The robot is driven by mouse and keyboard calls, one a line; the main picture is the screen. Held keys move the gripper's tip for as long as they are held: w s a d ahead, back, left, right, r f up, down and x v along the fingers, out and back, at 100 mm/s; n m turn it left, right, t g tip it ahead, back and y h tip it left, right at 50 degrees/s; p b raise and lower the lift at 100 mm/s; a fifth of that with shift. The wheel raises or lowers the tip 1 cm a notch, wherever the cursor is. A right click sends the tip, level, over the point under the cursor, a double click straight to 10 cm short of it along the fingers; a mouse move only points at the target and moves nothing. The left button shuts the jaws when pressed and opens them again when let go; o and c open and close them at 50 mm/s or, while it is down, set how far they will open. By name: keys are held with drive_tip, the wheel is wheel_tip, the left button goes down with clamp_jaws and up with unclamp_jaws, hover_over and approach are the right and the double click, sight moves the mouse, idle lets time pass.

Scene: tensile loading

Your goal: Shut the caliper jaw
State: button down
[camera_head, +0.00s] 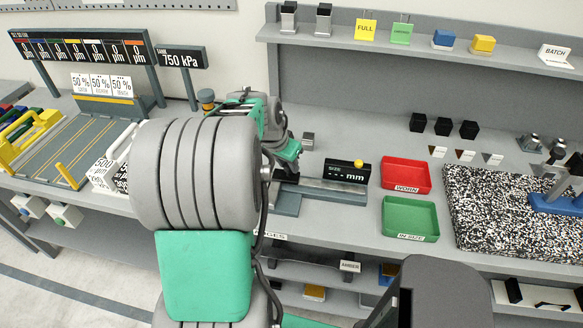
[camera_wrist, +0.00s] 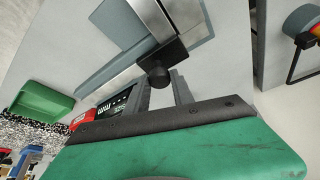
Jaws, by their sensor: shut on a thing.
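The caliper (camera_head: 322,190) is a grey rail on the bench with a black display box (camera_head: 348,171) that reads "--- mm" and has a yellow button. In the wrist view the display is partly cut off by my gripper, and its digits are hard to read. The rail and a silver-grey jaw block (camera_wrist: 165,18) show at the top there. My gripper (camera_wrist: 165,80) is at the caliper, its two dark fingers shut on a black knob (camera_wrist: 158,74) beside the jaw block.
A red tray (camera_head: 406,161) marked WORN and a green tray (camera_head: 410,218) marked IN-SIZE stand right of the caliper. A speckled slab (camera_head: 490,210) lies further right. Several black cubes (camera_head: 443,126) sit behind.

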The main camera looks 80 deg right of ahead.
sight(280, 184)
drive_tip(key=shift+w, duration=0.25)
drive_tip(key=c, duration=1.1)
unclamp_jaws()
drive_tip(key=shift+w, duration=0.2)
drive_tip(key=shift+r, duration=0.15)
drive_tip(key=s+b+v, duration=0.1)
drive_tip(key=v, duration=0.6)
drive_tip(key=shift+w+a+r, duration=0.2)
drive_tip(key=shift+w+r, duration=0.05)
drive_tip(key=shift+w, duration=0.25)
